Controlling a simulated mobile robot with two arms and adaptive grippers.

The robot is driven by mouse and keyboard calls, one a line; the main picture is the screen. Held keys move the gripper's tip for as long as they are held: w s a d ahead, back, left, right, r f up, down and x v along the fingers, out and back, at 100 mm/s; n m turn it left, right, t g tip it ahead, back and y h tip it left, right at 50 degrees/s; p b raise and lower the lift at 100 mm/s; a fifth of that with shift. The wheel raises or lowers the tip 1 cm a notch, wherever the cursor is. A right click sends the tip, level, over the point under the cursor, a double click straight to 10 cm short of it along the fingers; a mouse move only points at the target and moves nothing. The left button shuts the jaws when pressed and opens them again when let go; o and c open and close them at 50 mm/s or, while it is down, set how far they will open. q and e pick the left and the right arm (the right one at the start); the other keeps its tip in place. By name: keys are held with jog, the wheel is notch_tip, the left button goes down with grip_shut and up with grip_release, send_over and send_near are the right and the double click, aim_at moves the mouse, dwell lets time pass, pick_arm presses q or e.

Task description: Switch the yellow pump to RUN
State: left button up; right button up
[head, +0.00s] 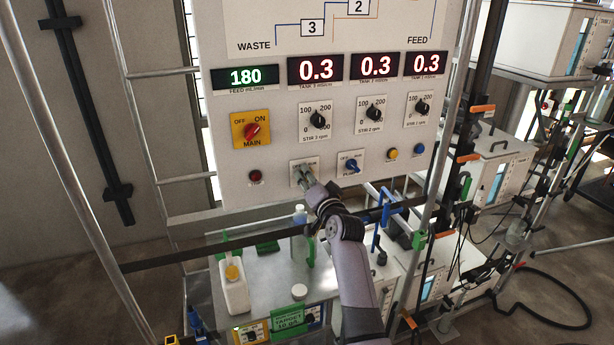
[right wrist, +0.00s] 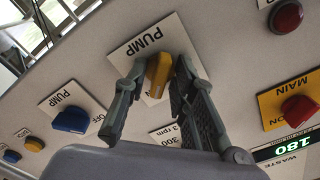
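The yellow pump switch (right wrist: 158,74) is a yellow knob on a white plate marked PUMP (right wrist: 128,52), seen upside down in the right wrist view. In the head view its plate (head: 296,164) is at the bottom of the panel, and my gripper hides the knob. My right gripper (head: 305,176) is at the knob. The fingers hide the OFF and RUN marks, so I cannot read the setting. My left gripper is not in view.
A blue pump switch (head: 351,165) sits just to the right, with a yellow button (head: 392,153) and a blue button (head: 419,149) beyond. The red MAIN switch (head: 251,131) and a red button (head: 255,176) are to the left. A bench with bottles (head: 234,290) stands below.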

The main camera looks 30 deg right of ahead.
jog(key=shift+o, duration=0.7)
jog(key=shift+s, duration=0.1)
jog(key=v, duration=0.7)
